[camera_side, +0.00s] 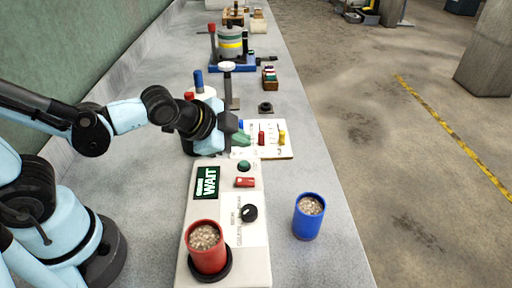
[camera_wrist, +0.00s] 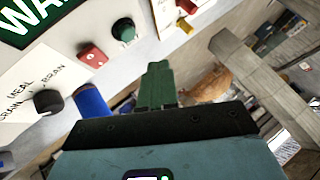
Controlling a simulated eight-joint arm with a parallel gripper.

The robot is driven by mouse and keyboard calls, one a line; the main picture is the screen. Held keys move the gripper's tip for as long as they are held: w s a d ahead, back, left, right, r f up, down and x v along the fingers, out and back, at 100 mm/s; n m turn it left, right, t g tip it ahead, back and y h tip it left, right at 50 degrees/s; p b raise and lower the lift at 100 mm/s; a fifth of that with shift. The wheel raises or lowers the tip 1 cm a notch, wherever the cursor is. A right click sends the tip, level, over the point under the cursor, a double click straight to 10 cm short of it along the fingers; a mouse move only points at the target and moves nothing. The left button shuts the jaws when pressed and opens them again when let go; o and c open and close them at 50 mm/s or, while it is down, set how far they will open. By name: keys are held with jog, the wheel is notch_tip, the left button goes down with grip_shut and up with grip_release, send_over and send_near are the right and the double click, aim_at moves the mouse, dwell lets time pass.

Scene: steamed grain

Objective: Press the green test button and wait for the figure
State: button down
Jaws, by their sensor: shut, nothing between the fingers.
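The green test button (camera_side: 244,166) sits at the far end of a cream tester (camera_side: 257,257); it also shows in the wrist view (camera_wrist: 124,31). The tester's dark display (camera_side: 207,183) reads WAIT, with a smaller word above it. My gripper (camera_side: 241,139) has green fingers, shut and empty. It hangs above and just beyond the green button, apart from it. In the wrist view the fingertips (camera_wrist: 157,70) are right of the button. A red cup of grain (camera_side: 208,258) stands in a black ring at the tester's near end.
A red switch (camera_side: 245,182) and a black knob (camera_side: 249,213) lie nearer than the button. A blue cup of grain (camera_side: 308,221) stands right of the tester. A white board (camera_side: 277,152) with coloured pegs lies beyond the gripper. The bench's right edge is open.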

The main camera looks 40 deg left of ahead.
jog(key=shift+r, duration=0.95)
jog(key=shift+a, duration=0.1)
jog(key=s+a+r+n+g+y, duration=0.1)
jog(key=s+a+n+g, duration=0.1)
jog(key=s+a+n, duration=0.4)
jog(key=a+n, duration=0.1)
jog(key=n, duration=0.3)
jog(key=shift+a+r+n, duration=0.3)
jog(key=shift+a+n, duration=0.1)
